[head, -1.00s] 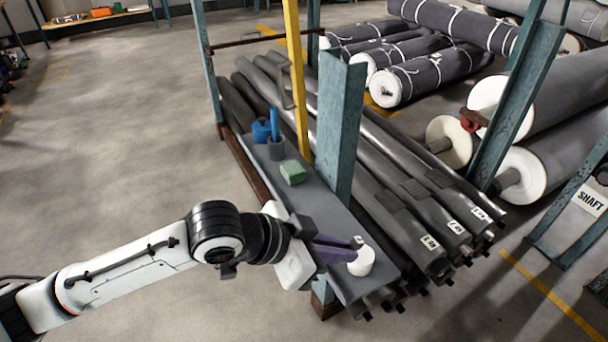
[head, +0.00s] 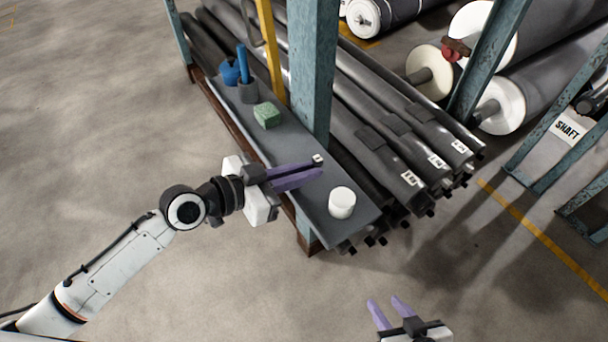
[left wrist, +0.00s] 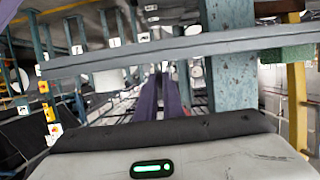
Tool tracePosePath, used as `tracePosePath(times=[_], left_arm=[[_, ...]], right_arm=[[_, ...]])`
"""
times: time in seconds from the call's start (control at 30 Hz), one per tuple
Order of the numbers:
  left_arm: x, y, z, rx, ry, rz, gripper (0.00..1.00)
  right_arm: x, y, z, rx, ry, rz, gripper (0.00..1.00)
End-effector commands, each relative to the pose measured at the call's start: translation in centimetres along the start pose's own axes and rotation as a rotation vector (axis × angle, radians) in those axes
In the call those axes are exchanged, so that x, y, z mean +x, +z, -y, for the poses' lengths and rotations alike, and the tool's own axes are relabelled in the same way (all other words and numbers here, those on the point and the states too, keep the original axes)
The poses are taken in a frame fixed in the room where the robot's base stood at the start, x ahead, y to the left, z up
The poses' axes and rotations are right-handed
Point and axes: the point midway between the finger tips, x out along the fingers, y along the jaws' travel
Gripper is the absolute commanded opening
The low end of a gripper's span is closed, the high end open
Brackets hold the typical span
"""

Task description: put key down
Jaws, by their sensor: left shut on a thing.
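My left gripper (head: 319,166) reaches in from the left over the grey shelf board (head: 268,153). Its purple fingers are close together, shut on a small pale thing (head: 318,159) at their tips. This is likely the key, but it is too small to make out its shape. The fingers (left wrist: 163,95) also show close together in the left wrist view, where the key cannot be made out. My right gripper (head: 388,307) is at the bottom of the head view, its two purple fingers apart and empty, away from the board.
On the board stand a white cylinder (head: 342,203), a green block (head: 267,115), a grey cup (head: 248,93) with a blue thing in it, and a blue object (head: 230,73). A teal post (head: 312,75) rises beside the board. Long grey rolls (head: 385,145) lie behind.

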Motion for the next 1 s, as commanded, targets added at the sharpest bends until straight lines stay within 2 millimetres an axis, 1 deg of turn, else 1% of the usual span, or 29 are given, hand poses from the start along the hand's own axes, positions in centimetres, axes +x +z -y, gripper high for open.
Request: tracePosePath(times=[0.03,0.1,0.37,0.53,0.57,0.6,0.63,0.67,0.9,1.0], left_arm=[[0.3,0.9,0.0,-0.001,0.001,0.001,0.00],[0.5,1.4,0.0,0.000,-0.001,0.000,0.00],[0.5,1.5,0.0,0.001,0.000,-0.001,0.00],[0.7,2.1,0.0,0.001,0.000,-0.001,0.00],[0.6,1.9,0.0,0.001,0.000,0.000,0.12],[0.6,1.9,0.0,0.001,0.000,0.000,0.19],[0.6,1.9,0.0,0.001,0.000,0.000,0.24],[0.6,1.9,0.0,0.001,0.000,0.000,0.26],[0.6,1.9,0.0,0.001,0.000,0.000,0.26],[0.5,1.6,0.0,0.001,0.000,0.000,0.26]], right_arm=[[0.3,0.3,0.0,-0.001,0.000,0.002,0.35],[0.3,0.4,0.0,-0.002,0.000,0.004,0.35],[0.2,0.2,0.1,-0.003,-0.001,0.001,0.35],[0.7,0.5,0.1,-0.004,-0.002,-0.001,0.35],[0.5,0.4,0.1,-0.004,-0.003,-0.001,0.35],[0.5,0.3,0.1,-0.005,-0.003,0.000,0.35],[0.5,0.3,0.1,-0.005,-0.003,0.000,0.35],[0.5,0.3,0.2,-0.005,-0.004,-0.001,0.35],[0.4,0.2,0.2,-0.005,-0.004,-0.002,0.35],[0.2,0.0,0.2,-0.004,-0.004,-0.003,0.35]])
